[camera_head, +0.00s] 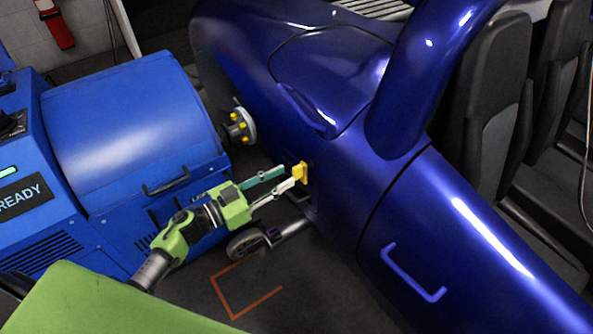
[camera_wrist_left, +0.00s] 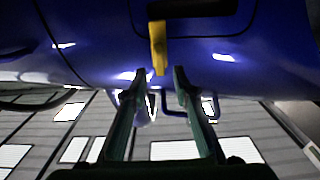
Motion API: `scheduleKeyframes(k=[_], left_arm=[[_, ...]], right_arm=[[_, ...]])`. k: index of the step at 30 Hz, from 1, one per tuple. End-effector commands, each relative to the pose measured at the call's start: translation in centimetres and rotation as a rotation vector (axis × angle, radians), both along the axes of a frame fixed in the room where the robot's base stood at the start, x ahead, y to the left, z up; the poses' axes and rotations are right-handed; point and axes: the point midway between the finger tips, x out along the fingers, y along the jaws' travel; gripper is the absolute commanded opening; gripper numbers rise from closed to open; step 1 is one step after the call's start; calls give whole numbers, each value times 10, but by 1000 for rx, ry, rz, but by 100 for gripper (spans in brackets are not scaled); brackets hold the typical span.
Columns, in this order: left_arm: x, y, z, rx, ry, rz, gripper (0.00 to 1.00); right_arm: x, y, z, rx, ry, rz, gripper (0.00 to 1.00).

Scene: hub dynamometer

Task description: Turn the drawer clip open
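The yellow clip (camera_head: 300,173) sits on the side of the blue car body, low behind the cockpit bulge. It also shows in the left wrist view (camera_wrist_left: 158,45) as a narrow yellow bar, its long side running up and down the picture. My left gripper (camera_head: 289,175) is open, its two fingers pointing at the clip. In the left wrist view the clip's lower end lies between the fingertips (camera_wrist_left: 160,72). I cannot tell whether either finger touches it. The drawer's outline is unclear in the head view. My right gripper is not in view.
A blue machine (camera_head: 130,125) with a READY display stands at the left. A hub with yellow nuts (camera_head: 239,124) sticks out between it and the car. A small wheel (camera_head: 247,244) lies below my left gripper. A blue handle (camera_head: 412,275) is on the car's side at right.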

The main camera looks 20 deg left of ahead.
Motion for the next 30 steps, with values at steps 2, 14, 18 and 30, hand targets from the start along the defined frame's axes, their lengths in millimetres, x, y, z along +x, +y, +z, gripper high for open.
scheduleKeyframes(k=[2, 14, 18, 30], left_arm=[[14, -10, 0, -3, -3, 0, 26], [42, -32, -1, -1, 1, 1, 26], [42, -33, -1, 0, 1, 1, 26], [42, -32, -1, 1, 0, 1, 0]], right_arm=[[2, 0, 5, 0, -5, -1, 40], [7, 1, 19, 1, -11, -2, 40], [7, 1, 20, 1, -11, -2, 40], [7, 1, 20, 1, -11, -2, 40]])
